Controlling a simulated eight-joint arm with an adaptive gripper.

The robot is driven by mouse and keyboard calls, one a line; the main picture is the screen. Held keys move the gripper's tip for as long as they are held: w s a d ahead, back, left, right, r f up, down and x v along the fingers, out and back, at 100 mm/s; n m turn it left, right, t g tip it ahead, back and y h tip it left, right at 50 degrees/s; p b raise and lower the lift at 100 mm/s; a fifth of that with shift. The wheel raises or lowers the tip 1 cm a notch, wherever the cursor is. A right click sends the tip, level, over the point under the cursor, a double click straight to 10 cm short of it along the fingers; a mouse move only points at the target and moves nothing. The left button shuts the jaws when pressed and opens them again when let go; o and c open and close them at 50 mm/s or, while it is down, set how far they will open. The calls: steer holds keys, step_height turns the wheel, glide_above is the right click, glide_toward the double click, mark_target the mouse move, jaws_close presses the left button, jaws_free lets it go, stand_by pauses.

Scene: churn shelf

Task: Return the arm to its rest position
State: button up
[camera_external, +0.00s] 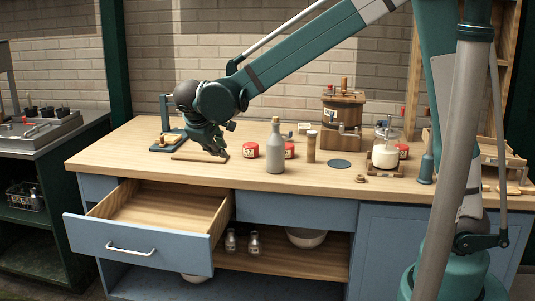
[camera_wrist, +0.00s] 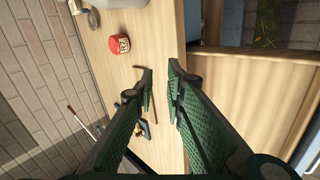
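My arm reaches from the base at the right over to the left part of the workbench. My gripper (camera_external: 218,153) points down just above the bench top, over or beside a thin flat wooden piece (camera_external: 186,157). In the wrist view my gripper (camera_wrist: 160,70) has its two green fingers a little apart at the tips, with bare wood between them. I see nothing held.
The bench (camera_external: 110,160) carries a green stand (camera_external: 167,122), red-lidded jars (camera_external: 250,150), a grey bottle (camera_external: 275,150), a wooden churn (camera_external: 343,110) and a glass jar (camera_external: 385,155). A drawer (camera_external: 140,240) stands open at the front left, empty.

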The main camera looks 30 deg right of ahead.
steer(key=s+d+r+m+y, duration=0.1)
steer(key=s+d+r, duration=0.1)
steer(key=d, duration=0.3)
steer(key=s+d+r, duration=0.1)
steer(key=s+d, duration=0.2)
steer(key=d, duration=0.2)
steer(key=s+d+m+y+p, duration=0.1)
steer(key=s+d+m+y, duration=0.1)
steer(key=s+d, duration=0.7)
steer(key=s+d+m+t+y, duration=0.1)
steer(key=s+d+m+y, duration=0.2)
steer(key=s+d, duration=0.6)
steer(key=s+m, duration=0.1)
steer(key=s, duration=0.5)
steer(key=shift+p, duration=0.35)
